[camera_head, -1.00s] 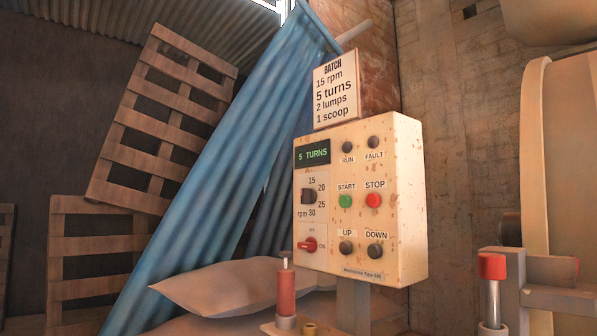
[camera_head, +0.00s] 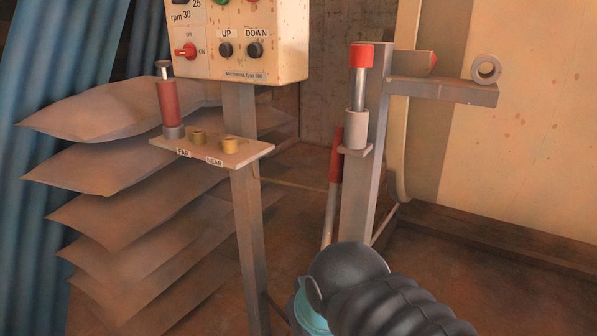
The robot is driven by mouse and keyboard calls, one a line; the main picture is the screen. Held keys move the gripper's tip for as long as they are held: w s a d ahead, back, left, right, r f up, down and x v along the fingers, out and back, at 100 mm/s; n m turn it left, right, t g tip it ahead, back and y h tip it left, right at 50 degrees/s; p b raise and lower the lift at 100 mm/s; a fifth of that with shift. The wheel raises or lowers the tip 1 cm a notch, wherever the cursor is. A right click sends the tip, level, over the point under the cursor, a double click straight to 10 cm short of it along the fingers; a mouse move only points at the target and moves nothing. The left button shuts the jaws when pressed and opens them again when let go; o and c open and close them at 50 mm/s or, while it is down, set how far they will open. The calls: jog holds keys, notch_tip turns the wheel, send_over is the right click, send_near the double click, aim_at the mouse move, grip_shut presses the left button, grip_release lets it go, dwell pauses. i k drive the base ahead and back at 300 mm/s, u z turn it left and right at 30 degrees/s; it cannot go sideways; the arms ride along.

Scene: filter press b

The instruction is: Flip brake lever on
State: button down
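A slanted rod with a red grip (camera_head: 335,157), which looks like the brake lever, stands beside a grey post (camera_head: 362,200) right of centre. Its red grip is at the top and its lower end is hidden behind my arm. A red-capped pin (camera_head: 361,56) stands upright in a pale sleeve on the same post. My dark ribbed arm enters at the bottom, below and in front of the rod. My gripper is not in view.
A control box (camera_head: 240,66) with a red switch stands on a post with a small shelf (camera_head: 255,150) marked FAR and NEAR. Stacked sacks (camera_head: 110,155) fill the left. A large beige drum (camera_head: 520,130) is at the right. Brown floor lies between the posts.

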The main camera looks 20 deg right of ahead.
aim_at(336, 174)
jog(key=z, duration=2.6)
jog(key=k, duration=1.3)
jog(key=u, duration=1.85)
jog(key=i, duration=1)
